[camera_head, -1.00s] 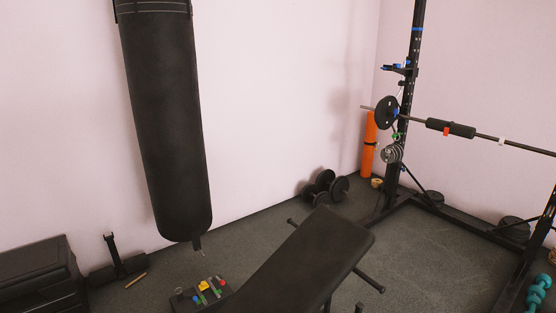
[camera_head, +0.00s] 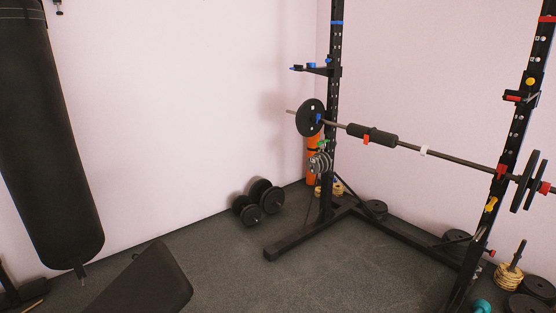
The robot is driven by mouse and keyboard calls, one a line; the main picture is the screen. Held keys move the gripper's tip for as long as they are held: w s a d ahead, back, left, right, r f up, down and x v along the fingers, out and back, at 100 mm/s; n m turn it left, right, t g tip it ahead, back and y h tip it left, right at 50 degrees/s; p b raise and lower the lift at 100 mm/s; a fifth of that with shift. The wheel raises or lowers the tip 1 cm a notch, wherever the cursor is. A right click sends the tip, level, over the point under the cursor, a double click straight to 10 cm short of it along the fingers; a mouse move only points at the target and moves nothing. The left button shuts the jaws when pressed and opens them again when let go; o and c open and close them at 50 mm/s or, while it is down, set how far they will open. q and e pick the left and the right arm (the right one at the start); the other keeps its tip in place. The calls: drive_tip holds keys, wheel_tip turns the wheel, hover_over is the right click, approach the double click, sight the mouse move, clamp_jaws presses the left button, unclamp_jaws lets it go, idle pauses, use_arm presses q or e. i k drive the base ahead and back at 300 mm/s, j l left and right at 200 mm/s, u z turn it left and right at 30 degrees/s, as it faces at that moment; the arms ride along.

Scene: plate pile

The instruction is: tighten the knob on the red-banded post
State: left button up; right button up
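The red-banded post (camera_head: 519,130) is a black upright of the rack at the right, with a red band near its top. A round yellow knob (camera_head: 530,82) shows on it above the bar. A yellow piece (camera_head: 491,204) sits lower on it, and a small red piece (camera_head: 491,253) sits lower still; I cannot tell exactly what these are. Red parts hold the barbell (camera_head: 458,160) near this post. The other upright (camera_head: 337,100) has a blue band. Neither of my grippers is in view.
A dark bench (camera_head: 140,285) is at the lower left, under a hanging punching bag (camera_head: 45,150). Dumbbells (camera_head: 258,200) lie by the wall. The rack's base beam (camera_head: 310,232) runs along the floor. Weight plates (camera_head: 540,288) lie at the lower right. Floor in the middle is clear.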

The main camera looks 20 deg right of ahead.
sight(492, 253)
drive_tip(key=l+z, duration=0.3)
drive_tip(key=l, duration=0.3)
drive_tip(key=i+l+z, duration=0.1)
drive_tip(key=l+z, duration=0.2)
drive_tip(key=l, duration=0.3)
drive_tip(key=l+z, duration=0.2)
drive_tip(key=z, duration=0.2)
drive_tip(key=i+l+z, duration=0.1)
drive_tip(key=z, duration=0.3)
drive_tip(key=i+l+z, duration=0.1)
drive_tip(key=z, duration=0.3)
drive_tip(key=i+l+z, duration=0.3)
drive_tip(key=i+z, duration=0.3)
drive_tip(key=i, duration=0.2)
